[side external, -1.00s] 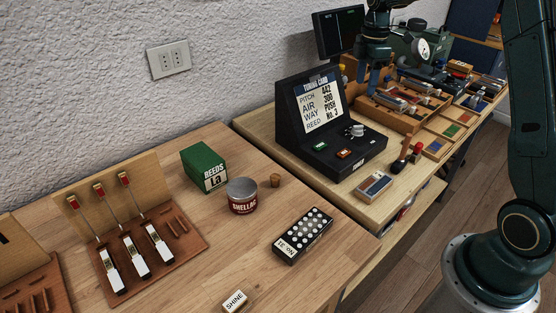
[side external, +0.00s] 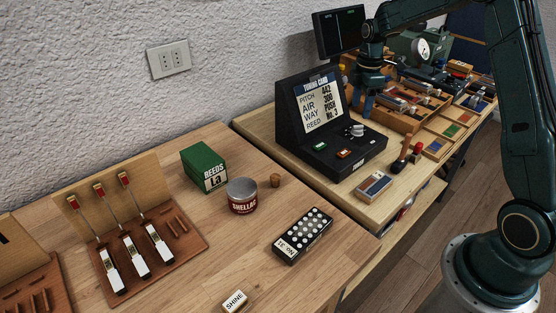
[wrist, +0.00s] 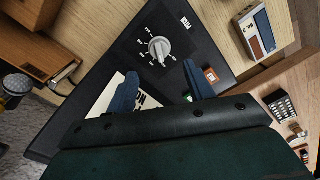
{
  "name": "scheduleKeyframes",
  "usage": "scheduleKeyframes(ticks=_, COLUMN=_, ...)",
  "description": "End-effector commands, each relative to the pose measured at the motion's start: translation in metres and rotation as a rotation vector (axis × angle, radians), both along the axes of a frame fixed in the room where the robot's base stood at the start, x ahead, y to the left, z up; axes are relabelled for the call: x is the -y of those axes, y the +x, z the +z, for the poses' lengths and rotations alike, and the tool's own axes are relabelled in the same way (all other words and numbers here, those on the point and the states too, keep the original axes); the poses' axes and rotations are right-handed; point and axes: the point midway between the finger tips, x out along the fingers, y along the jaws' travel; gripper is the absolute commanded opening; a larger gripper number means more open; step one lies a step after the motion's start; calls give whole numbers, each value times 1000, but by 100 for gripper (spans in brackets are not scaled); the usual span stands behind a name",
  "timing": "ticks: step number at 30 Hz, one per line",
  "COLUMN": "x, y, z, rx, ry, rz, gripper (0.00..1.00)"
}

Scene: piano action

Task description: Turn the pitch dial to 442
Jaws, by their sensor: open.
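The pitch dial (wrist: 159,48) is a light grey knob with a pointer bar, ringed by small white marks, on the black console (wrist: 108,50). In the side view the dial (side external: 356,130) sits at the right of the console's sloping top. The console's white card (side external: 320,105) reads PITCH 442, AIR 300, WAY PUSH, REED No. 3. My gripper (wrist: 158,82) has its two blue fingers spread apart, with the dial beyond them and nothing between them. In the side view my gripper (side external: 369,104) is above and behind the dial, apart from it. The dial's numbers are too small to read.
A small blue-and-tan box (side external: 374,185) lies in front, near a red-topped black tool (side external: 399,163). Wooden trays of tools (side external: 412,108) stand right of my gripper. A dark screen (side external: 339,32) stands behind.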

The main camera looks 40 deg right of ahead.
Motion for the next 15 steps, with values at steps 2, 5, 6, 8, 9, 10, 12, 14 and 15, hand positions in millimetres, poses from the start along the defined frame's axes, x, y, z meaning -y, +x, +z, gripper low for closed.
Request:
scheduleKeyframes(ticks=2, x=0, y=-1, z=-14, rx=-3, ry=2, rz=0, gripper=53)
scheduleKeyframes(ticks=5, x=0, y=-1, z=-29, rx=-4, ry=3, rz=0, gripper=53)
scheduleKeyframes(ticks=6, x=0, y=-1, z=-34, rx=-3, ry=2, rz=0, gripper=53)
scheduleKeyframes(ticks=8, x=0, y=-1, z=-42, rx=-3, ry=2, rz=0, gripper=53)
scheduleKeyframes(ticks=9, x=0, y=0, z=-47, rx=-3, ry=2, rz=0, gripper=53)
scheduleKeyframes(ticks=10, x=0, y=0, z=-50, rx=-2, ry=1, rz=0, gripper=53)
scheduleKeyframes(ticks=12, x=0, y=0, z=-56, rx=-2, ry=1, rz=0, gripper=53)
scheduleKeyframes(ticks=14, x=0, y=0, z=-61, rx=-1, ry=1, rz=-1, gripper=53)
scheduleKeyframes(ticks=15, x=0, y=0, z=-63, rx=-1, ry=1, rz=-1, gripper=53)
